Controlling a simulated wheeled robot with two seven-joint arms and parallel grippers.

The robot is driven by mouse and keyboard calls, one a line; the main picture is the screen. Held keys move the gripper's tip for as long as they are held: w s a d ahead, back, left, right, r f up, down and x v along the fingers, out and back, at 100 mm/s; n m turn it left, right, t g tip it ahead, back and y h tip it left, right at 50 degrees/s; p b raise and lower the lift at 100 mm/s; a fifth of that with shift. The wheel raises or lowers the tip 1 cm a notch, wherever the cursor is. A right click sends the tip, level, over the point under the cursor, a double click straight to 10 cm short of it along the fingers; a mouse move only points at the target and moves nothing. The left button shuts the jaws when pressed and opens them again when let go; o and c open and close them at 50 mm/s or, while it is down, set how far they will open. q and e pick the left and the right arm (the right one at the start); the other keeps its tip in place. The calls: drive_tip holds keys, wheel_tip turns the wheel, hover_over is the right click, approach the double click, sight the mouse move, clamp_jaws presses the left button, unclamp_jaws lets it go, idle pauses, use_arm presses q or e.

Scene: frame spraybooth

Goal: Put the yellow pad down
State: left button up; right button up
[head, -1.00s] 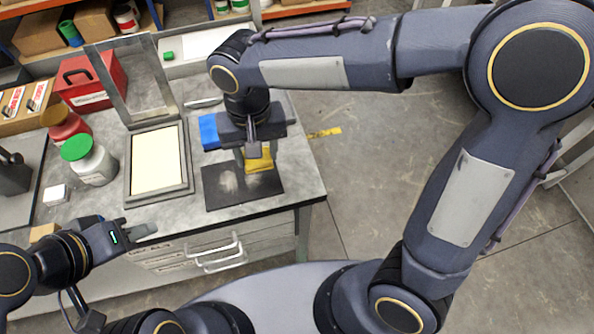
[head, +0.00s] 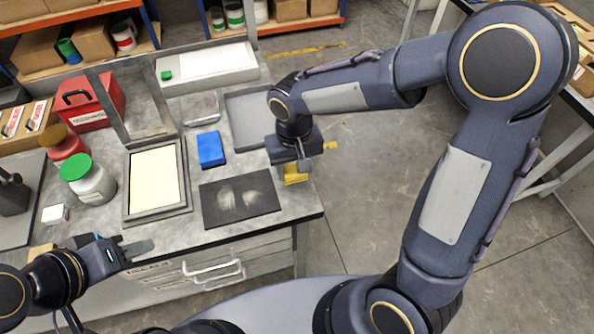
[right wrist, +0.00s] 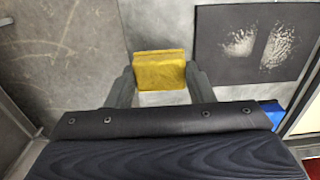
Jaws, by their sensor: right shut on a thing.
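The yellow pad (head: 295,175) is at the right edge of the grey bench top, partly hidden under my right gripper (head: 294,168). In the right wrist view, the yellow pad (right wrist: 160,70) sits between the two fingers of my right gripper (right wrist: 160,84), which is shut on it. The head view does not clearly show whether the pad touches the bench. My left gripper (head: 138,247) is low at the left, in front of the bench's front edge and away from the pad; its finger gap cannot be made out.
A black mat (head: 240,198) with pale smudges lies left of the pad. A blue block (head: 211,149) and a grey tray (head: 243,120) are behind it. A framed cream panel (head: 143,180), jars and a red box (head: 90,102) stand further left. Open floor lies right of the bench.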

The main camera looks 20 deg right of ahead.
sight(297, 175)
drive_tip(key=shift+w+d+f, duration=0.1)
drive_tip(key=shift+d+f, duration=0.1)
drive_tip(key=shift+f, duration=0.85)
drive_tip(key=shift+w+d+f, duration=0.1)
drive_tip(key=shift+d+f, duration=0.05)
drive_tip(key=shift+f, duration=0.85)
drive_tip(key=shift+f, duration=0.1)
drive_tip(key=o, duration=0.9)
